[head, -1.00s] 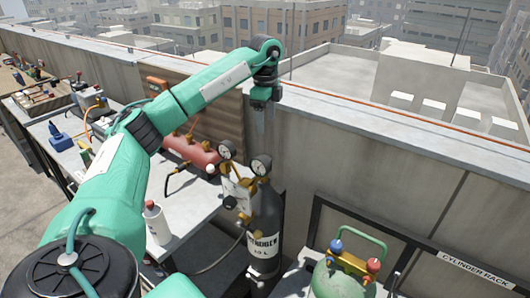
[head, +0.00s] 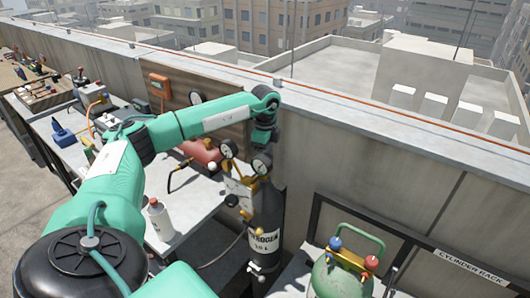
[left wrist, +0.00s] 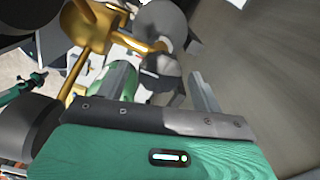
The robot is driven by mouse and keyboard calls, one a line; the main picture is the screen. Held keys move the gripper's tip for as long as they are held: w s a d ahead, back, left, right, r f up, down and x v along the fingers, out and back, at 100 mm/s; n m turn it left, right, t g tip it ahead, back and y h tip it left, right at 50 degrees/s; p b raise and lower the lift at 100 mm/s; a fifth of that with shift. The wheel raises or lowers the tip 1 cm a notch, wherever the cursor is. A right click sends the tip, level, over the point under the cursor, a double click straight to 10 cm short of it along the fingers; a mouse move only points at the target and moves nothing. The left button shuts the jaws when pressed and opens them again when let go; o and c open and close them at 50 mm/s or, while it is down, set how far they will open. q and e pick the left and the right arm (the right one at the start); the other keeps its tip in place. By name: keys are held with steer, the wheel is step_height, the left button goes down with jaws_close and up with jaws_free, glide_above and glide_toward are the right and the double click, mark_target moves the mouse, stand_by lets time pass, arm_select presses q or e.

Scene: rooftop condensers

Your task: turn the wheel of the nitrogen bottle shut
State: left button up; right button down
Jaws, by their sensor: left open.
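The nitrogen bottle (head: 267,215), a dark grey cylinder with a "NITROGEN" label, stands upright by the parapet. In the head view the wheel is hidden behind my left gripper and the gauges. My left gripper (head: 263,148) points down over the bottle's top. In the left wrist view my open fingers (left wrist: 158,73) have a dark grey rounded part (left wrist: 160,66) between and beyond them, perhaps the wheel; I cannot tell whether they touch it. The brass regulator (left wrist: 92,35) is just left of the fingers. My right gripper is out of view.
A workbench (head: 200,205) at the left carries a white bottle (head: 159,220), a red tank (head: 203,153) and tools. A green cylinder (head: 340,278) with blue and red knobs stands right of the nitrogen bottle. The concrete parapet (head: 400,165) runs close behind.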

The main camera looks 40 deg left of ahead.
arm_select(q)
steer(key=shift+f, duration=0.1)
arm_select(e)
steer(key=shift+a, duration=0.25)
arm_select(q)
steer(key=c, duration=1)
